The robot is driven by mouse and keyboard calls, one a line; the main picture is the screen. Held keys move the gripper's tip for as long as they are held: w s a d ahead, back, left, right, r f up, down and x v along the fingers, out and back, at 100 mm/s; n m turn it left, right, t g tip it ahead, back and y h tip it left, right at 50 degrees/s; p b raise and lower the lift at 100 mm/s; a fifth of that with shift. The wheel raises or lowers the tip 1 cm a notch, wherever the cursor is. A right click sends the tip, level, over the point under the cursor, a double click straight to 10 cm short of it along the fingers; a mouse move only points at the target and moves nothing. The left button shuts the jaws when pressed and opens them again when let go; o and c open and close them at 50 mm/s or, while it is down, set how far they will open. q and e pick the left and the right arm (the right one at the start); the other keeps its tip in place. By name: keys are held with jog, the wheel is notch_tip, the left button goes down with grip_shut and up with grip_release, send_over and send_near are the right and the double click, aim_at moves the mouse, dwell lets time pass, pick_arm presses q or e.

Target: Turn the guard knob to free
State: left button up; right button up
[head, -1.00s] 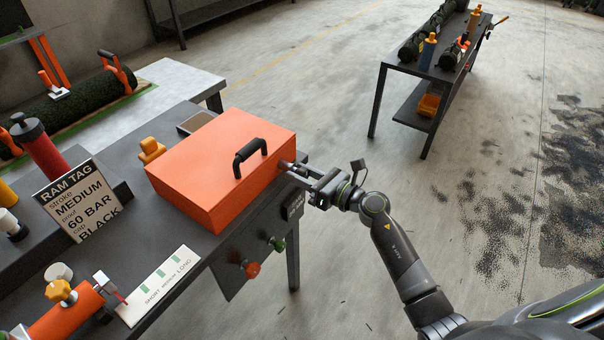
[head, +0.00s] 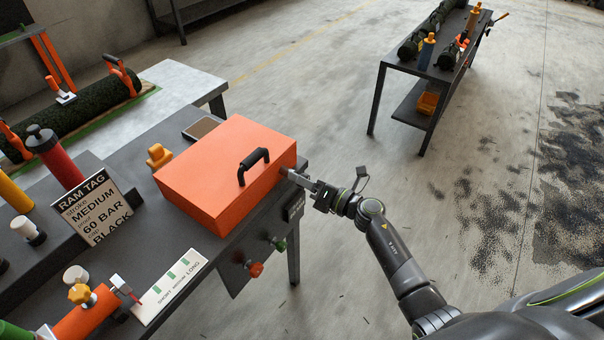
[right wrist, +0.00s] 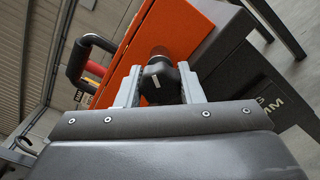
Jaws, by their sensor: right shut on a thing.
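The orange guard box (head: 215,165) with a black handle (head: 253,166) on its lid sits on the dark bench. The guard knob (right wrist: 160,82) is black with a small pale mark and sticks out of the box's orange side in the right wrist view. My right gripper (head: 290,174) is at the box's right side, and in the right wrist view its two fingers (right wrist: 160,88) are shut on the knob from both sides. In the head view the fingers mostly hide the knob. My left gripper is not in view.
A RAM TAG card (head: 92,208) stands on the bench's left. A stroke gauge card (head: 170,287) lies at the front edge. Red (head: 255,269) and green (head: 279,244) knobs stick out below the bench edge. Open floor lies right of the bench.

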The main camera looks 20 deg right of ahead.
jog(key=m+p, duration=0.1)
jog(key=m, duration=0.1)
jog(key=m+p, duration=0.1)
jog(key=shift+r+m+p, duration=0.2)
jog(key=shift+m+p, duration=0.1)
jog(key=shift+m, duration=0.1)
jog(key=m+p, duration=0.2)
jog(key=m, duration=0.1)
jog(key=shift+m, duration=0.3)
jog(key=m+p, duration=0.3)
jog(key=m, duration=0.1)
jog(key=shift+f+m+p, duration=0.1)
jog(key=shift+m+p, duration=0.25)
jog(key=shift+m, duration=0.55)
jog(key=o, duration=1)
jog(key=shift+s+d, duration=0.1)
